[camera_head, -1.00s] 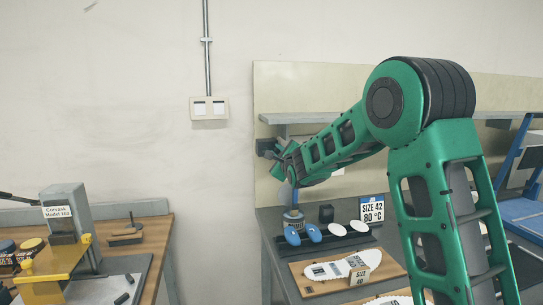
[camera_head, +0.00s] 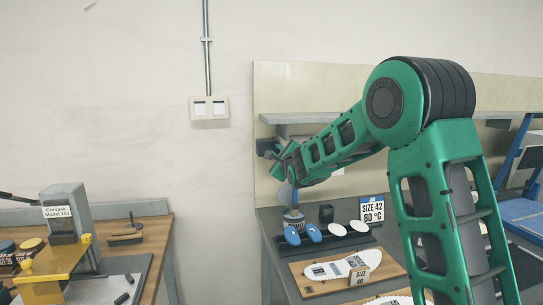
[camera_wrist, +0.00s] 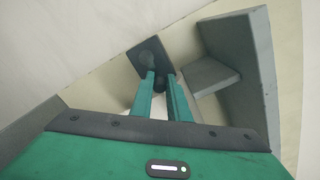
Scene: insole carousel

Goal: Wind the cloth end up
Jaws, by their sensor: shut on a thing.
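My gripper (camera_head: 277,153) is at the upper left edge of the cream back panel, by a small dark fitting (camera_head: 266,147). In the wrist view, the two green fingers of my gripper (camera_wrist: 162,84) close around a dark round knob-like part (camera_wrist: 160,85). It stands out from a dark square plate (camera_wrist: 149,57) at the panel edge. No cloth can be made out for certain in either view. A blue-grey piece (camera_head: 291,175) shows just below my wrist, and I cannot tell what it is.
A grey shelf (camera_head: 290,118) runs close beside my gripper; its bracket (camera_wrist: 208,76) shows in the wrist view. Below are a jar (camera_head: 293,220), blue pads (camera_head: 303,235), a white insole on a board (camera_head: 330,269) and a size sign (camera_head: 371,211).

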